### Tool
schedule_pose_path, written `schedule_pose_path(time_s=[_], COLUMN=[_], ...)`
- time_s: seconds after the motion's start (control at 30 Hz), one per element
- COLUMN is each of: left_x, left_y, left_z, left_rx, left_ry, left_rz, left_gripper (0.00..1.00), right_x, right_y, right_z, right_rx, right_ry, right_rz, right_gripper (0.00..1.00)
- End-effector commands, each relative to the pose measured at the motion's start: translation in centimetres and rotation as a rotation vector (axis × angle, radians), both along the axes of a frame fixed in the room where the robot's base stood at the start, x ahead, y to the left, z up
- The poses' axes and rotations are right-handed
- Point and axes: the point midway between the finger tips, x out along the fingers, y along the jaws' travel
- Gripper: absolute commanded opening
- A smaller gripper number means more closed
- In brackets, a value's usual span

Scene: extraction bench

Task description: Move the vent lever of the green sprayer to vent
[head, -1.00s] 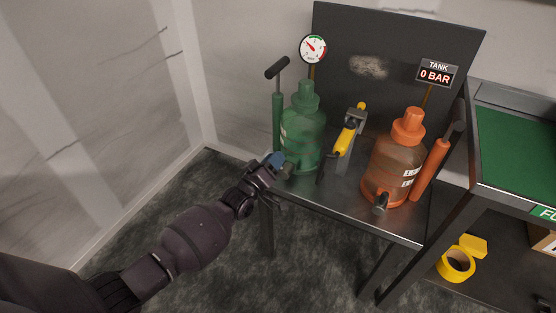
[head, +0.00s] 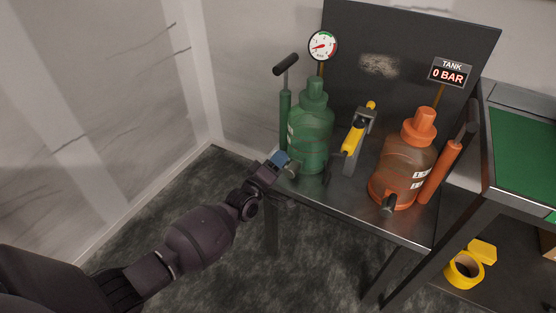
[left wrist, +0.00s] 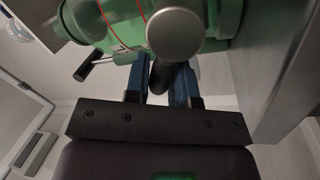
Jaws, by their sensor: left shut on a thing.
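The green sprayer (head: 311,140) stands upright at the left of the metal bench; its body also shows in the left wrist view (left wrist: 108,15). A round grey valve end (left wrist: 174,36) sticks out low on its front. The dark vent lever (left wrist: 160,74) hangs from it, between the blue fingertips of my left gripper (left wrist: 161,85). In the head view my left gripper (head: 279,161) is at the sprayer's lower front, shut on the lever and partly hiding it. A round dial gauge (head: 322,46) stands above the sprayer, its needle pointing left. My right gripper is not in view.
An orange sprayer (head: 403,170) stands to the right, under a tank display (head: 451,72) reading 0 BAR. A yellow-and-grey spray handle (head: 354,140) is between the sprayers. A dark panel (head: 410,35) stands behind.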

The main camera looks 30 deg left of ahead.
Motion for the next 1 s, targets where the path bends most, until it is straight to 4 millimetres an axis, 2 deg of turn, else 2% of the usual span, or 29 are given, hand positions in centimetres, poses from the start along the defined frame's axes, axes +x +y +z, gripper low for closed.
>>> schedule_pose_path(time_s=[0.03,0.07,0.2,0.5,0.63,0.77,1.0], left_x=[-0.1,-0.1,-0.1,-0.1,-0.9,-2.5,-6.6], left_y=[0.0,0.0,0.0,0.0,0.1,0.4,0.9], left_z=[-0.2,-0.2,-0.1,-0.1,-0.1,-0.2,-0.9], left_rx=[-0.003,-0.003,-0.002,0.0,0.0,0.001,0.0], left_ry=[0.003,0.003,0.002,0.001,0.0,-0.001,-0.001], left_rz=[0.0,0.0,0.0,0.0,0.0,0.001,0.0], left_gripper=[0.0,0.26,0.48,0.48,0.48,0.48,0.48], right_x=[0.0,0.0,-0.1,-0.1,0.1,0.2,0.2], right_y=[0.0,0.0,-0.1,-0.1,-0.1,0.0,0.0], right_z=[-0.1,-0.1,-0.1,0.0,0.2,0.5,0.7], right_rx=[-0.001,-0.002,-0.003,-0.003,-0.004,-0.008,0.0], right_ry=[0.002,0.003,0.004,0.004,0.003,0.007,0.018], right_rz=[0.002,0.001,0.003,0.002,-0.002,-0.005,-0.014], right_gripper=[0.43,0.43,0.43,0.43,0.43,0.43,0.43])
